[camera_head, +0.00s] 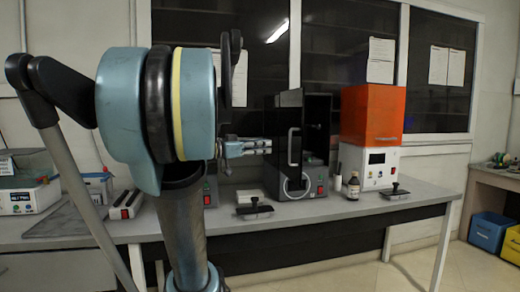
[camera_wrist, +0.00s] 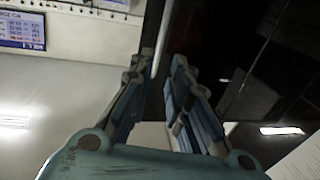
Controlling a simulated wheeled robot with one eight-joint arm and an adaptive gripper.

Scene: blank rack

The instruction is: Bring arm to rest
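My gripper (camera_head: 262,147) is raised above the bench in the head view, pointing right toward a black box-shaped device (camera_head: 284,150) with a silver handle. I cannot tell from this view how near it is to that device. In the wrist view my gripper (camera_wrist: 160,66) shows two jointed fingers with a gap between them, and nothing is held. My pale blue arm covers much of the left half of the head view and hides part of the bench.
Dark windows (camera_head: 438,70) stand behind. Blue (camera_head: 488,232) and yellow (camera_head: 512,245) bins sit at the far right. Open floor lies between.

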